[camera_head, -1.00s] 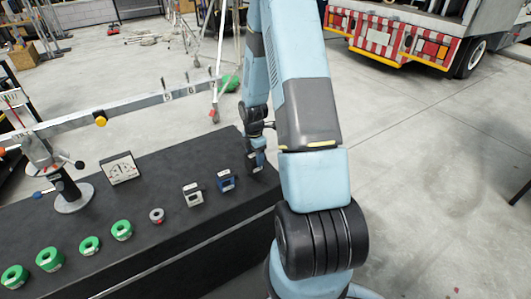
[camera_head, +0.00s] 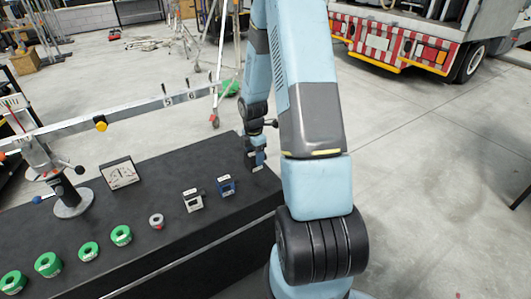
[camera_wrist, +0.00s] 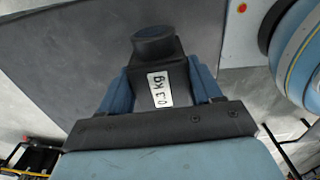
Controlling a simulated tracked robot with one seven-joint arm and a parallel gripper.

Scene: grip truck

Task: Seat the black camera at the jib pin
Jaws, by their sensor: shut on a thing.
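My gripper (camera_head: 257,161) is over the far right part of the black bench. In the wrist view my gripper (camera_wrist: 162,92) is shut on the black camera (camera_wrist: 171,52), with a blue finger on each side. The camera has a round black part on top and a white label with dark lettering on the face towards me. It is too small to make out clearly in the head view. The jib (camera_head: 125,114) is a long pale beam with numbered marks, carried on a stand (camera_head: 71,201) at the left of the bench. I cannot pick out its pin.
A white camera (camera_head: 193,201) and a blue camera (camera_head: 227,186) stand on the bench (camera_head: 150,262), left of my gripper. Several green rings (camera_head: 48,265) and a small grey ring (camera_head: 156,221) lie further left. A white dial panel (camera_head: 120,174) stands behind. Open floor lies to the right.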

